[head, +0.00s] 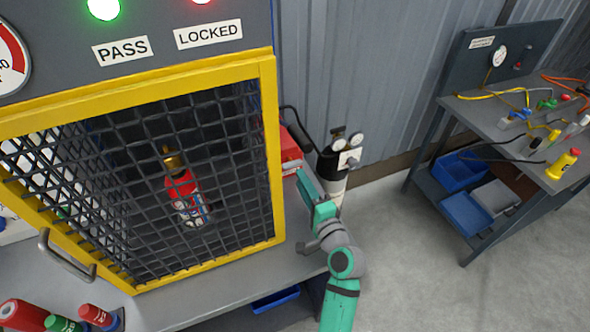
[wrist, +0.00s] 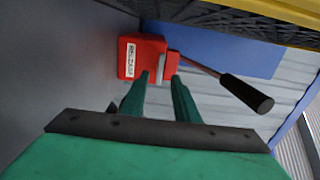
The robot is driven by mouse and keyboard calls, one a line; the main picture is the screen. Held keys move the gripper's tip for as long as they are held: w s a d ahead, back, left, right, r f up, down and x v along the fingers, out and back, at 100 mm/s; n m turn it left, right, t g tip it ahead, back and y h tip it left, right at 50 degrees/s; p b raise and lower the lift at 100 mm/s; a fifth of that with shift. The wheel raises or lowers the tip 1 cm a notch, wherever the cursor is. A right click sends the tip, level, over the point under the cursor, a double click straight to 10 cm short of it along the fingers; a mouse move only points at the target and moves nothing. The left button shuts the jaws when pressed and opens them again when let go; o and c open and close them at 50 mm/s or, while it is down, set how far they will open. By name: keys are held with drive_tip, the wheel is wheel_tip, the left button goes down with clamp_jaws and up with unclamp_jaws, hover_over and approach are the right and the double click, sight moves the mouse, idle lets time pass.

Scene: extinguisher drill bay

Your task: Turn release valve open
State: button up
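The release valve is a red block (wrist: 128,66) with a white label reading RELEASE, seen in the wrist view. A metal lever leaves its right side and slants down right to a black grip (wrist: 246,93). In the head view the red block (head: 291,146) sits at the right side of the yellow-framed cage, with the dark lever (head: 297,124) slanting across beside it. My gripper (wrist: 163,80) is open, its two fingers apart with nothing seen between them. The fingertips lie just before the block's lower edge; I cannot tell whether they touch. My gripper (head: 302,178) is below the block in the head view.
The mesh cage door (head: 268,160) is shut, with a red extinguisher (head: 186,196) inside. Above, a green lamp (head: 104,8) shines over PASS and a red one over LOCKED. A black-and-white cylinder (head: 333,172) with gauges stands behind my gripper. Open floor (head: 410,270) lies right.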

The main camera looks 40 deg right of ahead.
sight(294, 167)
drive_tip(key=shift+x, duration=2.65)
drive_tip(key=shift+c, duration=0.3)
clamp_jaws()
